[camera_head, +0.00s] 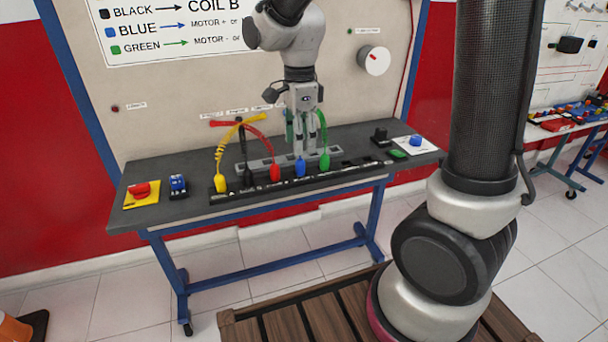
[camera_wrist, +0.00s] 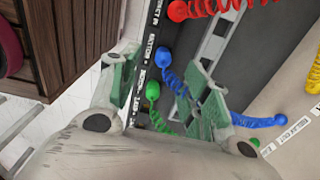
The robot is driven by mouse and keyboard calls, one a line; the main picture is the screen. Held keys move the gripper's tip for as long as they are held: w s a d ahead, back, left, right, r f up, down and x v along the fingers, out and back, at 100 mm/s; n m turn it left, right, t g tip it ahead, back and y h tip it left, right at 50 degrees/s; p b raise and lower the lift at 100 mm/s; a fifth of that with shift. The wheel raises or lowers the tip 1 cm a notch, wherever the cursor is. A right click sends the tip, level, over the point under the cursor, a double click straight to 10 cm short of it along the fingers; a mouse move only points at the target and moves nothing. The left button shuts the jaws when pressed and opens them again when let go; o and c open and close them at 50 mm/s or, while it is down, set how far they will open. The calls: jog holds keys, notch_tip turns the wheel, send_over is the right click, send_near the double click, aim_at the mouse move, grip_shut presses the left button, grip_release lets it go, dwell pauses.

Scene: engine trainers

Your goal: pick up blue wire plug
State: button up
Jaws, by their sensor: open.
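The blue wire plug (camera_head: 300,167) stands upright in the front socket strip, between the red and green plugs. In the wrist view the blue plug (camera_wrist: 163,57) appears in the gap between my fingertips, with its coiled blue wire (camera_wrist: 176,83) running toward the right finger. My gripper (camera_head: 303,146) points down over the bench just behind the blue plug. In the wrist view my gripper (camera_wrist: 164,60) has its green-padded fingers spread and holds nothing. How high the fingertips are above the plug is hard to tell.
The green plug (camera_head: 325,161) is close on the right, also between the fingers in the wrist view. The red plug (camera_head: 275,172), black plug (camera_head: 248,178) and yellow plug (camera_head: 221,183) stand left. Coloured switches sit at both ends of the dark bench (camera_head: 190,208).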

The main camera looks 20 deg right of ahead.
aim_at(300, 159)
jog(key=shift+m, duration=0.6)
jog(key=shift+f, duration=0.2)
jog(key=f, duration=0.7)
jog(key=shift+w+d+f, duration=0.1)
jog(key=shift+w+f, duration=0.15)
jog(key=shift+c, duration=0.5)
jog(key=c, duration=0.9)
